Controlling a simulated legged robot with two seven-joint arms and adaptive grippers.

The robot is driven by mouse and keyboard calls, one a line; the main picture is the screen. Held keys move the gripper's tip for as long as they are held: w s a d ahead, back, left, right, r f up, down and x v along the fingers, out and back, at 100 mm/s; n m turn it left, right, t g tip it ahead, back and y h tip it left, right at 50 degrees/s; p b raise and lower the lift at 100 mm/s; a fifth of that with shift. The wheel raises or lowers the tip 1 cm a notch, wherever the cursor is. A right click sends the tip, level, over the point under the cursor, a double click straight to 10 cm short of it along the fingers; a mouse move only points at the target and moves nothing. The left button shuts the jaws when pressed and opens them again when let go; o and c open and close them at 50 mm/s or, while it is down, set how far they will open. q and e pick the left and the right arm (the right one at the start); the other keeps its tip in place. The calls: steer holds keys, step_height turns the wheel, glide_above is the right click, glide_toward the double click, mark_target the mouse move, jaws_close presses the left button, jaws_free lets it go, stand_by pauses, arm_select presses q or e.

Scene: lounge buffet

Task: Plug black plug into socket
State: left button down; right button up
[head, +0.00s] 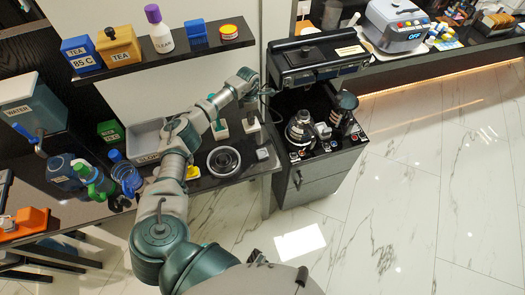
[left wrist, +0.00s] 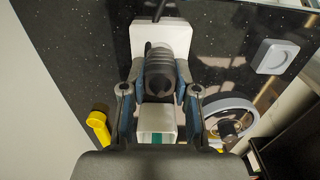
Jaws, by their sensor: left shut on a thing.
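My left gripper (left wrist: 160,92) is shut on the ribbed black plug (left wrist: 160,72), one finger on each side. A black cable rises behind the plug. A white block (left wrist: 172,32), apparently the socket, lies behind the plug in the left wrist view; I cannot tell if the plug is inside it. A second white block with teal (left wrist: 157,122) shows below the plug, between the fingers. In the head view my left gripper (head: 249,104) points down at the counter's right end, by a white block (head: 251,125); the plug is too small to make out. My right gripper is not in view.
Bottles and a grey bin crowd the left.

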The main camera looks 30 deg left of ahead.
arm_select(q)
steer(key=shift+f, duration=0.1)
stand_by(0.4)
steer(key=shift+f, duration=0.2)
steer(key=shift+f+b, duration=0.2)
steer(key=shift+b, duration=0.1)
steer(key=c, duration=0.8)
jaws_free()
steer(key=shift+c, duration=1.3)
